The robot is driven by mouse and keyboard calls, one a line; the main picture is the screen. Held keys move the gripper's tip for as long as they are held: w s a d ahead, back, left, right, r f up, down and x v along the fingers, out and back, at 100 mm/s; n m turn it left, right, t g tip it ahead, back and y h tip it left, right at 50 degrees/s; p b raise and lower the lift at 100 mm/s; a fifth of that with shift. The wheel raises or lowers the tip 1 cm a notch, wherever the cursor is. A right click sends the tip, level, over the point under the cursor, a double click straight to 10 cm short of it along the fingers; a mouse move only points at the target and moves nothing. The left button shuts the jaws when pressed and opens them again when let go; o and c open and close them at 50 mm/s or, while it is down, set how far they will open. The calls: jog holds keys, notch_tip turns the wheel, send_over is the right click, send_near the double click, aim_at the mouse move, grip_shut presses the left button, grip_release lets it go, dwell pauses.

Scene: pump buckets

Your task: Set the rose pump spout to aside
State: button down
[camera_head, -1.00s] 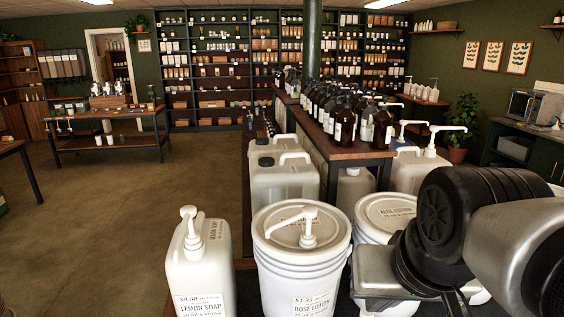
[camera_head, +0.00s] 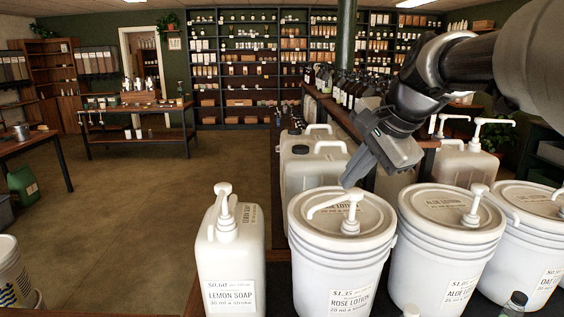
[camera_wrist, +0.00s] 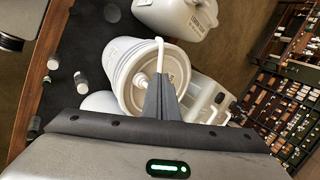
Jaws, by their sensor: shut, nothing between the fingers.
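The rose lotion bucket (camera_head: 336,255) is a white ribbed tub with a lid. Its pump spout (camera_head: 330,204) rises from the lid, and its nozzle points left toward the lemon soap jug (camera_head: 230,240). My gripper (camera_head: 348,184) is shut and empty, slanting down from the upper right with its fingertips close to the pump head. In the wrist view the fingertips (camera_wrist: 162,78) overlap part of the spout (camera_wrist: 160,48), while the pump base (camera_wrist: 142,80) shows left of them. I cannot tell whether the fingers touch the spout.
The aloe lotion bucket (camera_head: 448,245) stands close on the right, with an oat bucket (camera_head: 530,240) beyond it. White jugs (camera_head: 312,165) and a table of dark bottles stand behind. Small bottles (camera_head: 514,305) stand at the front. Open floor lies to the left.

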aim_at(328, 203)
jog(key=x, duration=0.7)
jog(key=shift+a+f, duration=0.1)
jog(key=shift+w+a+p, duration=0.6)
jog(key=shift+w+a, duration=0.05)
jog(key=shift+w, duration=0.2)
jog(key=shift+s+d, duration=0.1)
